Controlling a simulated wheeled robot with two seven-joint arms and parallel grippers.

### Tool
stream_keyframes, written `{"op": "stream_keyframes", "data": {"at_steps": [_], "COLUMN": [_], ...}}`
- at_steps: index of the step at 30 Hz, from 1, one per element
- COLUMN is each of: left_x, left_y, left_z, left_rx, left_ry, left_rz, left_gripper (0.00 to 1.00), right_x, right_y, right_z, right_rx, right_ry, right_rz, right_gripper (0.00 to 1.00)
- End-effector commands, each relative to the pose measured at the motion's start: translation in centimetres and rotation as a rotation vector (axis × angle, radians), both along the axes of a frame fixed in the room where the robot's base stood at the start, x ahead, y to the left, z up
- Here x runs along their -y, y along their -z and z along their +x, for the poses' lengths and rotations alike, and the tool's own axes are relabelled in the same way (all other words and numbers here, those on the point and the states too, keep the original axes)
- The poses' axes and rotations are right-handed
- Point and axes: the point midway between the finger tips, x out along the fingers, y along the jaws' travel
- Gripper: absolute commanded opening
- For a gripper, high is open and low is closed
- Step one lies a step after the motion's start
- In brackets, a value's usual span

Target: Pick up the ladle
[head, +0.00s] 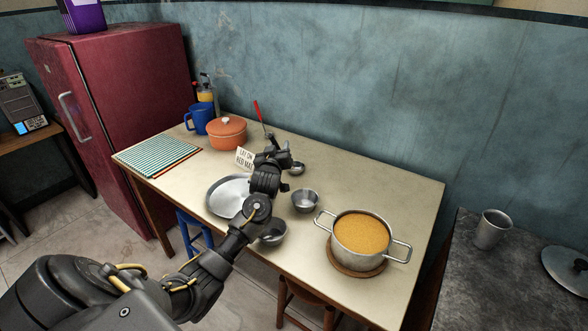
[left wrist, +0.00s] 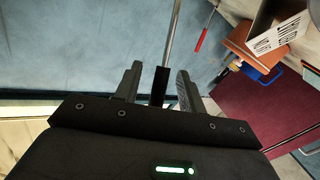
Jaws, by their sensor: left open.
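My left gripper (head: 274,152) is over the middle of the table, next to a white sign, with its fingers apart. In the left wrist view, a metal rod with a black handle end (left wrist: 160,86) stands between the two open fingers (left wrist: 158,82). It looks like the ladle's handle, and I cannot tell whether either finger touches it. A small metal bowl (head: 297,168), perhaps the ladle's, shows just right of the gripper in the head view. A red-handled utensil (head: 257,110) rises behind the gripper. It also shows in the left wrist view (left wrist: 202,40). My right gripper is not in view.
The sign (head: 244,158) and an orange lidded pot (head: 227,134) are left of the gripper. A metal plate (head: 222,197) and metal bowls (head: 305,200) lie in front. A steel pot of yellow food (head: 337,249) stands right. The table's back right (head: 390,190) is clear.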

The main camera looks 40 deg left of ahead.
Motion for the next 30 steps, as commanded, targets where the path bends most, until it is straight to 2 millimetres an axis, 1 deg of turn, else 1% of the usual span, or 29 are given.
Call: {"op": "stream_keyframes", "data": {"at_steps": [1,4,11,14,18,21,30], "left_x": [-0.33,-0.68,-0.74,-0.73,-0.73,-0.73,-0.72], "left_y": [-0.12,-0.09,-0.03,-0.02,-0.02,-0.02,-0.05], "left_z": [0.57,1.2,1.35,1.33,1.32,1.32,1.32], "left_rx": [0.001,0.002,0.001,0.001,0.001,0.001,0.001], "left_ry": [-0.001,-0.001,0.0,0.0,0.0,0.0,0.0], "left_rz": [0.0,0.001,0.0,0.0,0.0,0.0,0.0], "left_gripper": [0.4,0.4,0.4,0.3,0.11,0.0,0.0], "right_x": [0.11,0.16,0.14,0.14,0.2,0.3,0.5], "right_y": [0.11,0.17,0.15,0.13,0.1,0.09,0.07], "right_z": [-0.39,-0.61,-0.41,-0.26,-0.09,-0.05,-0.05], "right_rx": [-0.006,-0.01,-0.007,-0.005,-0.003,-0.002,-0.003], "right_ry": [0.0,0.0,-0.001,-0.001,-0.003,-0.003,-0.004], "right_rz": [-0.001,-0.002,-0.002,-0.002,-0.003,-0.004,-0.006], "right_gripper": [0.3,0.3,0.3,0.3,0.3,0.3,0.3]}}
